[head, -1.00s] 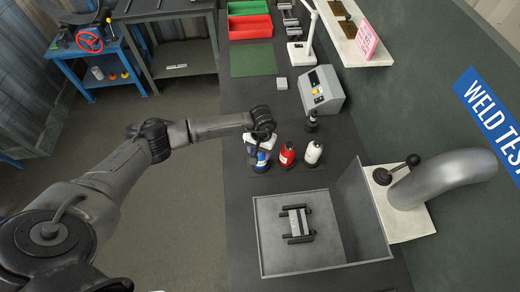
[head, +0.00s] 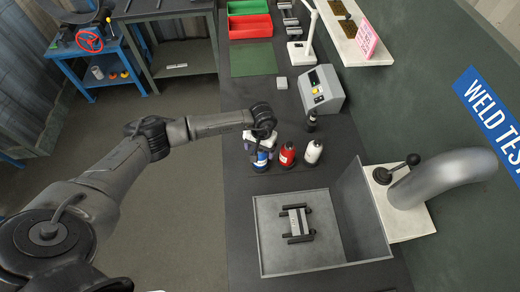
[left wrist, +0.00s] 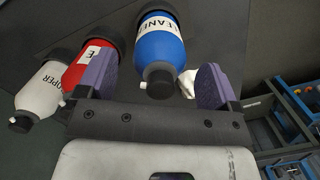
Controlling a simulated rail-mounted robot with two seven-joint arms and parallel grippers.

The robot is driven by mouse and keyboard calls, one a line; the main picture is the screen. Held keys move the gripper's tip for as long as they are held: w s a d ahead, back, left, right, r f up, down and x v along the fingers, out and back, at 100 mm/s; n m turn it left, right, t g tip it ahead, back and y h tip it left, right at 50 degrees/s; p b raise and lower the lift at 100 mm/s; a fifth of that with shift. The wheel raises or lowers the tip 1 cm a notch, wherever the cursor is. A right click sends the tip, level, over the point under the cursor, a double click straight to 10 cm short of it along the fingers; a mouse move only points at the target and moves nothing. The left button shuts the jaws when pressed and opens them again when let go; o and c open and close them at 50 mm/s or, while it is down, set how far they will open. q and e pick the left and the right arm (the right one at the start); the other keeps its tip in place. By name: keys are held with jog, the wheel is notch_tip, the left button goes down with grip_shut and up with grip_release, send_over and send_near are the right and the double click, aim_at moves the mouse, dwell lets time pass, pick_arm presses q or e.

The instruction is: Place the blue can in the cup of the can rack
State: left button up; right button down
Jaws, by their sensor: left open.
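The blue can (head: 260,159) stands at the left end of a row of cans on the dark bench. Its base sits in a black cup of the can rack (left wrist: 155,12), seen in the left wrist view. My left gripper (head: 260,146) is open over the blue can's top. In the left wrist view its purple fingers lie to either side of the can (left wrist: 158,48), with a visible gap on the right. The lower part of the can is partly hidden in the cup. My right gripper is not in view.
A red can (head: 287,155) and a white can (head: 312,152) stand close to the right. A grey tray (head: 262,240) holds a small fixture (head: 297,223). A grey meter box (head: 321,90) stands behind. A white crumpled object (left wrist: 187,83) lies by the right finger.

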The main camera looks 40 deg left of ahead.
pick_arm(q)
notch_tip(320, 180, up, 11)
jog(key=w+b, duration=0.1)
jog(key=b, duration=0.1)
jog(key=s+d+n+t+h, duration=0.1)
jog(key=s+d+n+h, duration=0.15)
jog(key=d+h, duration=0.6)
jog(key=s+d+n+t+h, duration=0.1)
jog(key=s+d+n+h, duration=0.2)
jog(key=d, duration=1)
jog(key=d+r+n+t+h, duration=0.4)
jog(key=r+n+t+h, duration=0.35)
jog(key=n, duration=0.65)
jog(key=s+a+f+n+t+y, duration=0.15)
jog(key=a+n+t+y, duration=0.35)
jog(key=n, duration=0.6)
jog(key=a+f+n+t+y, duration=0.1)
jog(key=a+f+n+y, duration=0.15)
jog(key=n+y, duration=0.65)
jog(key=s+a+f+n+t+y, duration=0.15)
jog(key=a+n+y, duration=0.35)
jog(key=n, duration=0.9)
jog(key=s+a+f+n+g, duration=0.1)
jog(key=s+f+n+g, duration=0.5)
jog(key=s, duration=0.4)
jog(key=s+a+f+n+g, duration=0.2)
jog(key=s+f+n+g, duration=0.4)
jog(key=s, duration=0.5)
jog(key=shift+a+n, duration=0.15)
jog(key=shift+n, duration=0.4)
